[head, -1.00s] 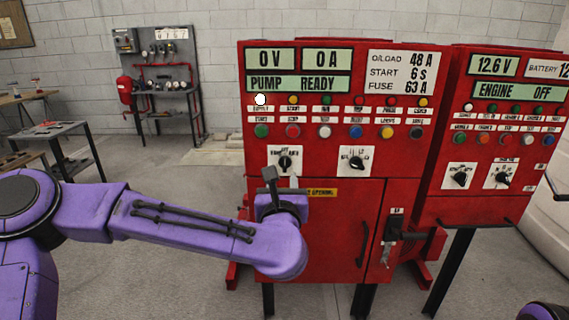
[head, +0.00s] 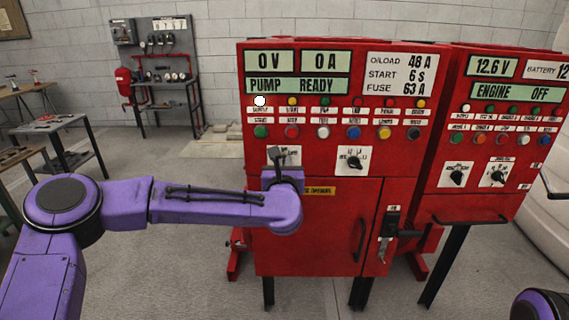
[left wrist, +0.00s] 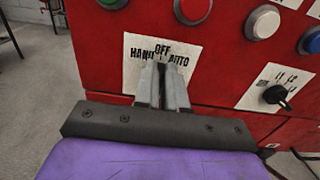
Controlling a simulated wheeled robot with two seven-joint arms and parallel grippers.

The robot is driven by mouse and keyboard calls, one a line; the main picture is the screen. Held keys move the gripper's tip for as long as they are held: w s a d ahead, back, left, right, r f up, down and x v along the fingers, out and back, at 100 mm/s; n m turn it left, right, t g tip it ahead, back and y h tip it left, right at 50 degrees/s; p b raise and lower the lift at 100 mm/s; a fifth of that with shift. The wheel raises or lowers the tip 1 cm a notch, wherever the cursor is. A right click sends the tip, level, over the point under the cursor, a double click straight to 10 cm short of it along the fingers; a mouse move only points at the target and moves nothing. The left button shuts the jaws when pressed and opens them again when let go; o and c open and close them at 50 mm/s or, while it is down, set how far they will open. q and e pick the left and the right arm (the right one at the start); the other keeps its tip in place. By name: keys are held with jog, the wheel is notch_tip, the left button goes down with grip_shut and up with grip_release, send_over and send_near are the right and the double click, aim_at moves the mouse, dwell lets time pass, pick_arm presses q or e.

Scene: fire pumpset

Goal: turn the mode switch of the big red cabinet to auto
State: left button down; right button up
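The big red cabinet (head: 315,228) stands ahead. Its mode switch has a white plate (left wrist: 137,50) marked HAND, OFF and AUTO, upright in the left wrist view. My left gripper (head: 277,155) is in front of this plate and hides most of it in the head view. In the left wrist view the two fingers (left wrist: 162,72) are close together, their tips over the plate just below OFF. The switch knob is hidden behind or between them, so I cannot tell its position or whether it is gripped. My right gripper is out of view.
A second selector (head: 354,160) is right of the mode switch, with rows of buttons (head: 323,131) above. A door handle (head: 360,240) and a lever (head: 398,232) stick out below. Another red cabinet (head: 470,200) stands at right. Floor at left is partly clear.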

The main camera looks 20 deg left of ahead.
pick_arm(q)
jog(key=shift+m, duration=0.3)
jog(key=shift+w+d+f+m+b, duration=0.1)
jog(key=shift+d+m+b, duration=0.15)
jog(key=shift+m, duration=1.1)
jog(key=shift+d+f+m+b, duration=0.1)
jog(key=shift+d+m+b, duration=0.1)
jog(key=shift+m, duration=1.2)
jog(key=shift+w+d+f+m+b, duration=0.15)
jog(key=shift+m+b, duration=0.1)
jog(key=shift+m, duration=1.1)
jog(key=shift+s, duration=0.1)
jog(key=c, duration=1.2)
grip_release()
